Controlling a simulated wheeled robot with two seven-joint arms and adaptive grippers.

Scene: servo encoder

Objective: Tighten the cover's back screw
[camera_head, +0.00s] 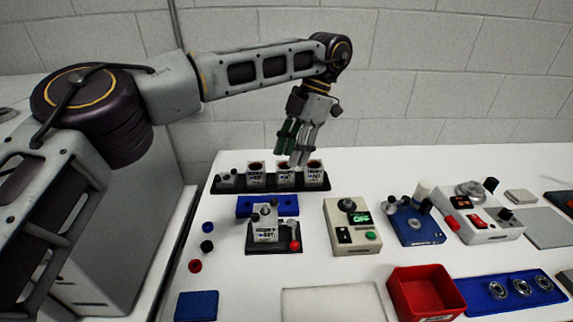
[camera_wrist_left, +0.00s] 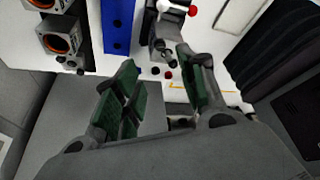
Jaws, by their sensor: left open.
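A small servo unit (camera_head: 266,236) with a printed label sits in a black fixture (camera_head: 258,250) that has a red-knobbed lever (camera_head: 294,245). Small dark knobs or screws (camera_head: 264,210) stand on its top; I cannot tell which is the cover's back screw. The unit also shows at the top of the left wrist view (camera_wrist_left: 160,38), partly cut off. My left gripper (camera_head: 291,155) is open and empty, pointing down above the back rack, behind and above the servo unit. Its green-padded fingers (camera_wrist_left: 157,75) are spread in the left wrist view. My right gripper is not in view.
A black rack (camera_head: 235,187) with several servo units stands at the back. A blue block (camera_head: 288,203) lies between rack and fixture. A control box (camera_head: 352,237) with a green-lit display and a blue device (camera_head: 413,228) stand right. A red bin (camera_head: 425,292) is at front.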

